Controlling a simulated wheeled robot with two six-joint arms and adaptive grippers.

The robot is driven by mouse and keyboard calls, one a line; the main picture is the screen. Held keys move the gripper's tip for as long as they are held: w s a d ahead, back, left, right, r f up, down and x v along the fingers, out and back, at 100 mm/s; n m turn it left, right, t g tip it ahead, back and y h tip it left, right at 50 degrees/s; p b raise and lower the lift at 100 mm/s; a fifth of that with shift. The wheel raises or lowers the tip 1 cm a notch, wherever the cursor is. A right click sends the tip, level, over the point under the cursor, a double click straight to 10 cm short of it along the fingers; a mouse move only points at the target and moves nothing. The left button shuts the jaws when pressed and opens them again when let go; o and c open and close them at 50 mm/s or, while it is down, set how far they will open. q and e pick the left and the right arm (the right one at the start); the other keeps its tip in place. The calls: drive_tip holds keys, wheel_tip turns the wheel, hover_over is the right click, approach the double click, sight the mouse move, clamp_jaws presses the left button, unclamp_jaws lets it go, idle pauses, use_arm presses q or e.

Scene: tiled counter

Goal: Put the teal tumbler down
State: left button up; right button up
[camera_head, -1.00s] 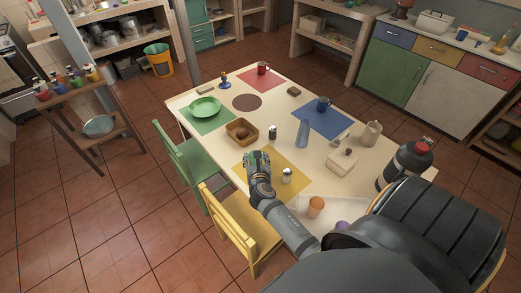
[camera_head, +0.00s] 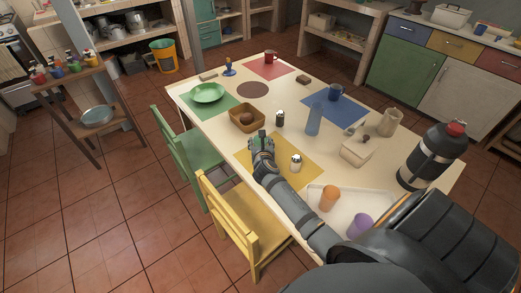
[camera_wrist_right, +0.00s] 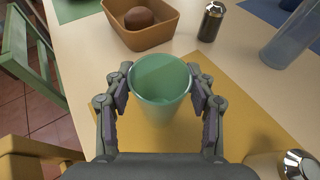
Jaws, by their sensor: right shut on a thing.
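The teal tumbler (camera_wrist_right: 160,88) is upright between the two fingers of my right gripper (camera_wrist_right: 160,97) in the right wrist view. The fingers are shut on its sides and its open top faces the camera. It is over the yellow mat (camera_wrist_right: 235,125); I cannot tell whether its base touches. In the head view my right gripper (camera_head: 262,146) is at the left part of the yellow mat (camera_head: 312,171), and it hides most of the tumbler. My left gripper is not in view.
A wooden bowl (camera_head: 238,118) with a brown item stands just beyond the tumbler. A dark shaker (camera_head: 280,119) and a white shaker (camera_head: 296,163) stand nearby. A tray with an orange cup (camera_head: 329,198) and a purple cup (camera_head: 360,226) is at the near right.

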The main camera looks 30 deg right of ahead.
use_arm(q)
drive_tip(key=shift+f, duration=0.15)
use_arm(e)
drive_tip(key=shift+s+f, duration=0.1)
drive_tip(key=shift+f, duration=0.05)
drive_tip(key=o, duration=0.7)
drive_tip(key=shift+f, duration=0.1)
drive_tip(key=o, duration=0.4)
drive_tip(key=shift+o, duration=0.2)
drive_tip(key=shift+r, duration=0.2)
use_arm(q)
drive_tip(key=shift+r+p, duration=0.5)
drive_tip(key=shift+p, duration=0.25)
use_arm(e)
drive_tip(key=v, duration=1.2)
